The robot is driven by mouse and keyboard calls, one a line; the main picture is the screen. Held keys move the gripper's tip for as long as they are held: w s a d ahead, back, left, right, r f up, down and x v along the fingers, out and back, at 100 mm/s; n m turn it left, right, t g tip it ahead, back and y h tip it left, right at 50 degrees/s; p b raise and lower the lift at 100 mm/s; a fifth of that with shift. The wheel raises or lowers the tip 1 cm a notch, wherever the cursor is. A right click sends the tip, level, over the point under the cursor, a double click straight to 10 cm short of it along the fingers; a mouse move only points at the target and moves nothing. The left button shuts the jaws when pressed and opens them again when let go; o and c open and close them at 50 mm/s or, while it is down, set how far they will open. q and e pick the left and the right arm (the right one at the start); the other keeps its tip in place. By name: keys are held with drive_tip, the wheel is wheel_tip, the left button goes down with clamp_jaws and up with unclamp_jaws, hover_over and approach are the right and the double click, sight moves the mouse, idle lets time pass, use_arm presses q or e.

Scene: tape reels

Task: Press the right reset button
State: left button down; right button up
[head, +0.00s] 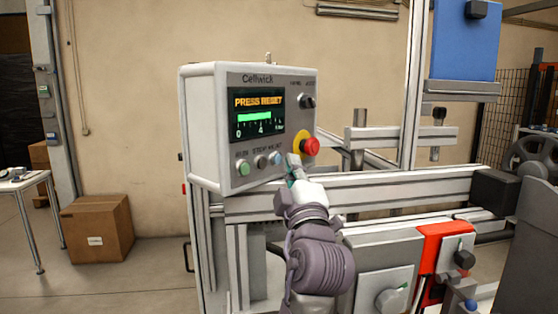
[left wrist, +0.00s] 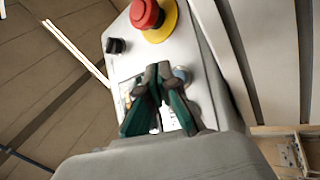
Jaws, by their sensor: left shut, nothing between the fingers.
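A grey control box (head: 222,115) marked Cellwick has a screen (head: 258,112) reading "PRESS RESET". Below the screen is a row of buttons: a green one (head: 243,168), a greyish one (head: 260,162) and a blue one (head: 275,158) on the right, apparently the reset button. In the left wrist view the blue button (left wrist: 182,74) is partly hidden behind a fingertip. My left gripper (head: 291,162) is shut and empty, its dark tips close to the panel just right of the blue button. The tips also show in the left wrist view (left wrist: 158,73). I cannot tell whether they touch. My right gripper is not in view.
A red emergency stop (head: 311,146) on a yellow ring sits right of the buttons, close to my left fingertips; it also shows in the left wrist view (left wrist: 146,13). A black knob (head: 307,101) is above it. Aluminium rails (head: 400,187) run below and right.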

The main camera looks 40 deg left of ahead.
use_arm(q)
drive_tip(key=shift+a+b, duration=0.35)
drive_tip(key=shift+a, duration=0.05)
drive_tip(key=shift+a, duration=0.4)
idle(0.6)
drive_tip(key=shift+d+b, duration=0.1)
drive_tip(key=shift+b, duration=0.2)
drive_tip(key=shift+d+f+b, duration=0.1)
drive_tip(key=shift+d+b, duration=0.2)
drive_tip(key=shift+d, duration=0.4)
